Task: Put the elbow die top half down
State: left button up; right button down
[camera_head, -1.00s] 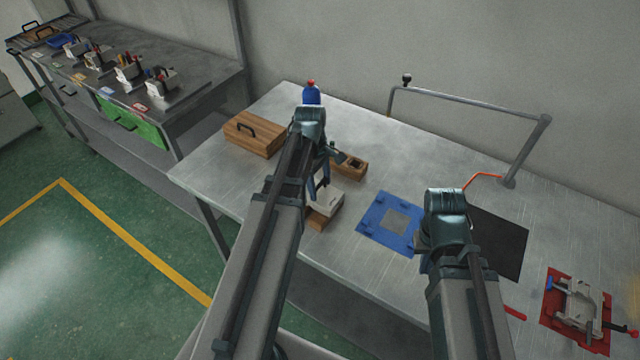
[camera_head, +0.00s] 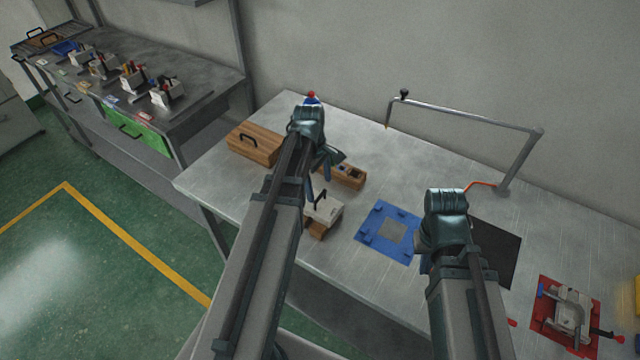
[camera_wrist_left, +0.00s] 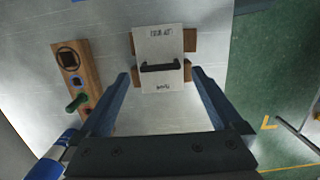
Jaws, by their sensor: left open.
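The elbow die top half, a pale block with a black handle (camera_head: 327,211), rests on wooden supports near the table's front edge. In the left wrist view the pale block (camera_wrist_left: 160,43) lies flat across two wooden pieces (camera_wrist_left: 190,40), its handle across the middle and small lettering on its face. My left gripper (camera_head: 318,181) is open above the block.
A wooden box with a handle (camera_head: 256,143), a wooden holder (camera_head: 345,178) and a blue bottle with red top (camera_head: 311,98) are near the left arm. A blue plate (camera_head: 368,236), black mat (camera_head: 503,251) and red plate with a die (camera_head: 592,316) lie to the right.

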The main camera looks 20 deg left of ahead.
pick_arm(q)
notch_tip(320, 180, up, 8)
jog(key=a+p, duration=0.1)
jog(key=p, duration=0.6)
jog(key=shift+r, duration=0.2)
jog(key=s+d+m+y, duration=0.1)
jog(key=s+d+m, duration=0.5)
jog(key=d+m, duration=0.4)
jog(key=s+d+m+y, duration=0.1)
jog(key=s+d+m, duration=0.6)
jog(key=d+m, duration=0.3)
jog(key=shift+d+y, duration=0.3)
jog(key=shift+d, duration=0.9)
